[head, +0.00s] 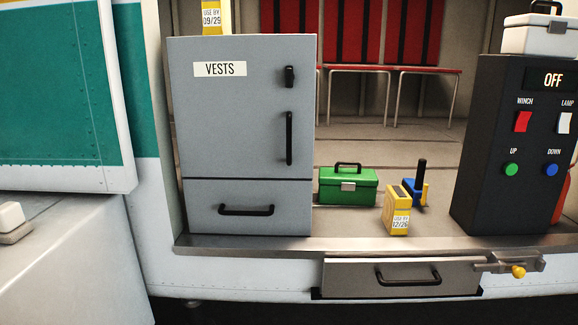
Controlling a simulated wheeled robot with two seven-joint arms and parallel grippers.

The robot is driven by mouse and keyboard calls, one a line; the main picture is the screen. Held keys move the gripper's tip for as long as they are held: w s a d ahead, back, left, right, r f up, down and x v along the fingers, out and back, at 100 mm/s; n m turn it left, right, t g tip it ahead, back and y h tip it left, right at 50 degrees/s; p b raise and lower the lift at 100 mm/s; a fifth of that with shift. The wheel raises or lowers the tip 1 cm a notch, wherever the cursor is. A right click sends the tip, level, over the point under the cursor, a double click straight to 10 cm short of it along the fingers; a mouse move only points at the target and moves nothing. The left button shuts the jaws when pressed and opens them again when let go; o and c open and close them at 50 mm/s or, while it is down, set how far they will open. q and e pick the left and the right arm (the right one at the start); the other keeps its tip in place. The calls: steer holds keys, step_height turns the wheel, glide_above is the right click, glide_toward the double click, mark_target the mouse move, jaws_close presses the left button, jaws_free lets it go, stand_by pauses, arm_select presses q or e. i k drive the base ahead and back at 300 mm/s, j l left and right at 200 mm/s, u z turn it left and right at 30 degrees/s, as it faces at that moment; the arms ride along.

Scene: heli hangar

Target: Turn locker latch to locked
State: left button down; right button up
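The grey locker (240,145) marked "VESTS" stands at the left of the helicopter's cabin floor, with its door shut. A small black latch (289,76) sits at the upper right of the door and looks upright. No locked or unlocked mark can be read beside it. A long vertical black door handle (289,138) is below the latch. Neither of my grippers is in view.
The locker's lower drawer has a black handle (246,210). A green case (348,186), a yellow box (397,210) and a black control box (515,145) reading "OFF" stand to the right. A drawer (350,277) sits under the sill, beside a yellow-knobbed bolt (518,272).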

mark_target(289, 76)
steer(key=i+l+u, duration=0.1)
steer(key=u, duration=0.3)
steer(key=l+u, duration=0.75)
steer(key=l, duration=1.45)
steer(key=i, duration=0.05)
